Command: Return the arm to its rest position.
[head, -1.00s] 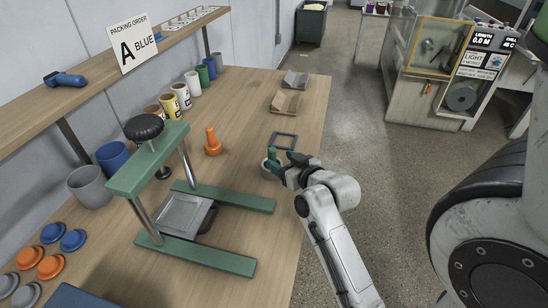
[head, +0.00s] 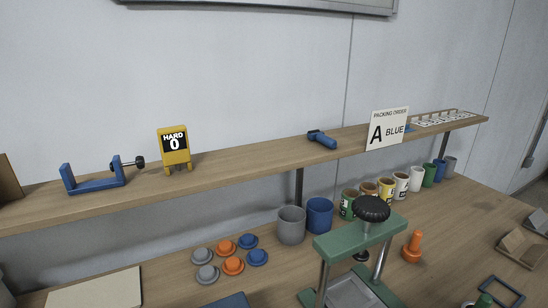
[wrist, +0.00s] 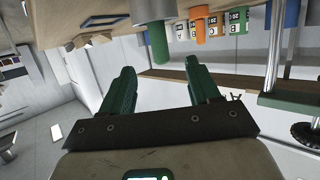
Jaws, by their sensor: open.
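My gripper (wrist: 162,82) shows only in the wrist view, its two green fingers spread apart. Nothing sits between the fingers. The wrist picture is upside down, with the bench top along its upper edge. A green upright handle on a grey base (wrist: 158,40) stands beyond the fingertips, apart from them. The arm is outside the head view.
A green press (head: 365,236) with a black knob stands on the bench, beside an orange handled piece (head: 413,246). Cups (head: 291,225) and several mugs line the wall under a wooden shelf (head: 235,165). Coloured lids (head: 233,266) lie to the left.

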